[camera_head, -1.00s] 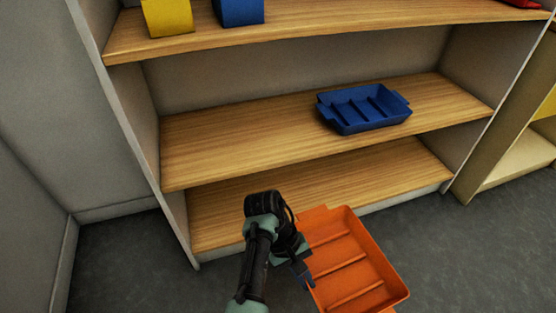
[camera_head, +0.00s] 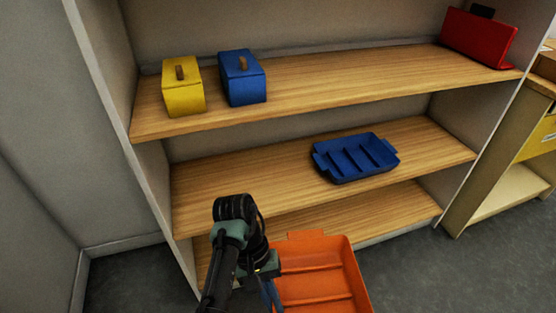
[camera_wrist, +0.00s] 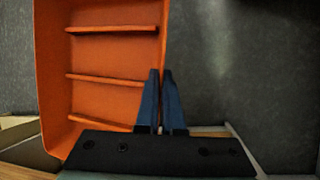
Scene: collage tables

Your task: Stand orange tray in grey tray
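The orange tray (camera_head: 318,272), with raised cross ribs, is held in front of the shelf unit at the bottom of the head view, partly cut off by the frame. It also fills the upper left of the wrist view (camera_wrist: 100,55). My gripper (camera_wrist: 161,72) is shut on the tray's side wall, one blue finger on each side; in the head view it is at the tray's left edge (camera_head: 270,290). No grey tray shows in these frames. A blue ribbed tray (camera_head: 355,158) lies on the middle shelf.
The middle shelf (camera_head: 240,185) is bare left of the blue tray. The top shelf (camera_head: 350,85) bears a yellow box (camera_head: 183,95), a blue box (camera_head: 242,82) and a red case (camera_head: 478,38). A yellowish cabinet (camera_head: 500,185) stands at the right. A wall is close on the left.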

